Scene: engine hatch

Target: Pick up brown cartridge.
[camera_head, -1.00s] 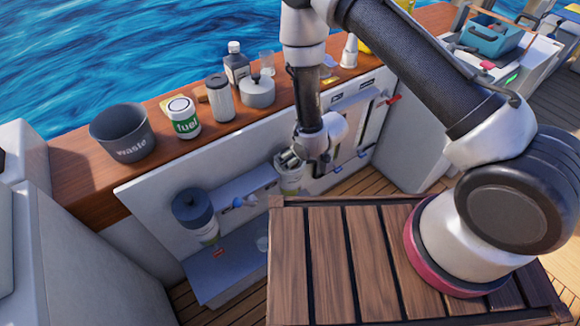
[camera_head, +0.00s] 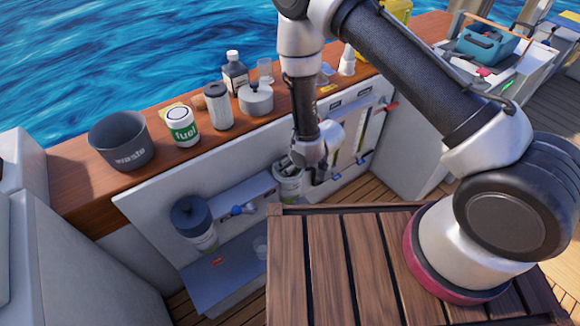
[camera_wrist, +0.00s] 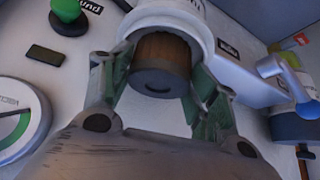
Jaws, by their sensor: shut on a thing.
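The brown cartridge (camera_wrist: 162,60) shows in the wrist view, a round brown body with a dark end cap facing me. Its far end is inside a white round housing (camera_wrist: 205,32) on the panel. My gripper (camera_wrist: 158,92) has its greenish fingers on either side of the cartridge and is shut on it. In the head view my gripper (camera_head: 298,164) is at the white panel, beside the top of a pale canister-like housing (camera_head: 288,188). The cartridge cannot be made out there.
A blue-handled valve (camera_wrist: 275,66) sits right of the housing, a green knob (camera_wrist: 68,10) left of it. A dark-topped filter (camera_head: 192,216) hangs left on the panel. A slatted wooden platform (camera_head: 290,260) is in front.

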